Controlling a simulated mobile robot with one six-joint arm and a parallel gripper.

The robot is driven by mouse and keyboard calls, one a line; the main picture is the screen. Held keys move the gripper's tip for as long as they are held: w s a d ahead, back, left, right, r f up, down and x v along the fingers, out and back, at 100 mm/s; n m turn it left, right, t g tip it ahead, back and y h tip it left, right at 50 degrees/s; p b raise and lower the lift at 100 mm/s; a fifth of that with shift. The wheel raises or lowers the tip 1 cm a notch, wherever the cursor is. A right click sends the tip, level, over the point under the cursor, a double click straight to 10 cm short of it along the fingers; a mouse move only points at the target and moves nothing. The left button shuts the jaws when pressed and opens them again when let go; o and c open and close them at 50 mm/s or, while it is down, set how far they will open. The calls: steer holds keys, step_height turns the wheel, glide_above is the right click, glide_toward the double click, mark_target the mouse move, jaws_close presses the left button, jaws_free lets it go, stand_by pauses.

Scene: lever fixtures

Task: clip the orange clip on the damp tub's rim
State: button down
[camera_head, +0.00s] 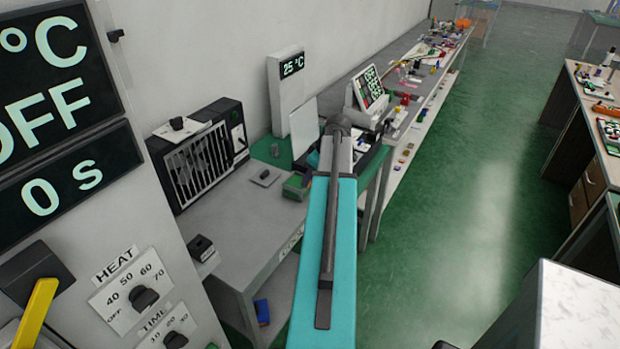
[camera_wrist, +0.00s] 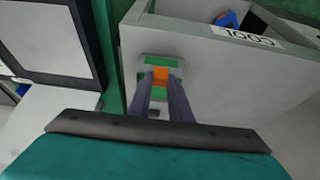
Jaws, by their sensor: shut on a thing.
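In the wrist view my gripper (camera_wrist: 161,84) points away from the camera, its two dark fingers close together. They are shut on the small orange clip (camera_wrist: 160,76), which shows between the fingertips. Just beyond and around the clip is a small green and pale object (camera_wrist: 160,61) at the grey bench's edge; it may be the damp tub, but no label can be read. I cannot tell whether the clip touches its rim. In the head view my teal arm hides the gripper and clip. A green block-like object (camera_head: 296,187) shows just left of the arm.
The grey bench (camera_head: 225,235) carries a label on its front edge. A barred black box (camera_head: 203,155) and a tall 25 °C panel (camera_head: 287,90) stand behind. A blue item (camera_head: 262,311) lies below. A long cluttered bench (camera_head: 425,70) runs back; the green floor (camera_head: 455,190) is clear.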

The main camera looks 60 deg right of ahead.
steer(key=shift+s+a+f, duration=0.1)
steer(key=shift+a+f, duration=0.05)
steer(key=shift+f, duration=0.25)
steer(key=c, duration=1.5)
jaws_free()
steer(key=shift+s+f, duration=0.1)
steer(key=shift+o, duration=0.3)
steer(key=shift+r, duration=0.2)
steer(key=shift+o, duration=0.9)
steer(key=shift+r, duration=0.15)
steer(key=shift+w+r+p, duration=0.2)
steer(key=shift+r+p, duration=0.1)
steer(key=shift+r, duration=0.05)
steer(key=shift+r+p, duration=1.4)
steer(key=shift+r, duration=1.65)
